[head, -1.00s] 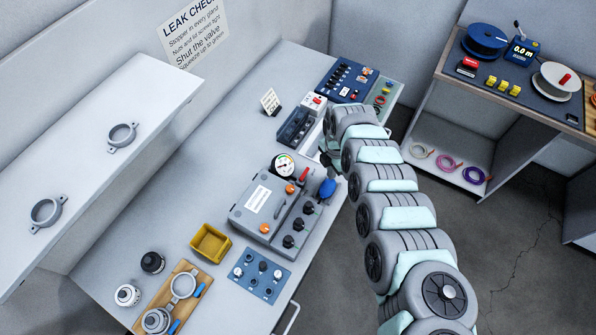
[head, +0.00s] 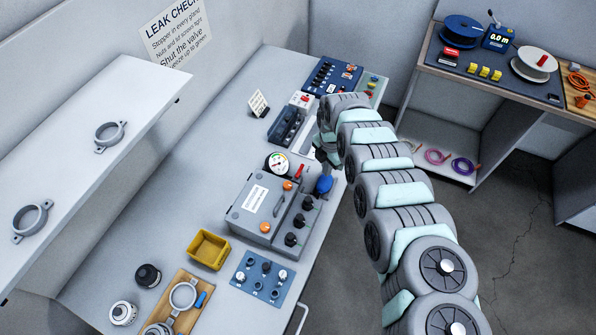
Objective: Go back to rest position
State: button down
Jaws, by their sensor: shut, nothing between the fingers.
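My gripper (head: 326,150) is at the far end of my arm, over the right edge of the bench, and is mostly hidden by the arm's end link. It appears shut and holds nothing that I can see. It is just beyond the grey test box (head: 266,208) with its round gauge (head: 277,164), red lever (head: 299,171) and blue bulb (head: 323,185). It looks apart from these parts, though the height is hard to judge.
A blue panel (head: 333,77) and a dark tray (head: 287,125) lie at the bench's far end. A yellow bin (head: 208,250), blue knob plate (head: 261,276) and wooden board (head: 178,300) are nearer. A side table (head: 470,73) with spools stands right. Open floor lies between.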

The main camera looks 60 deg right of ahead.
aim_at(325, 179)
jog(key=shift+f+b, duration=0.5)
jog(key=shift+f, duration=0.65)
jog(key=shift+f+b, duration=1)
jog(key=shift+f, duration=0.45)
dwell(1.6)
jog(key=shift+r, duration=0.1)
notch_tip(325, 179, up, 7)
jog(key=p, duration=0.6)
jog(key=shift+w, duration=0.1)
dwell(0.3)
dwell(0.5)
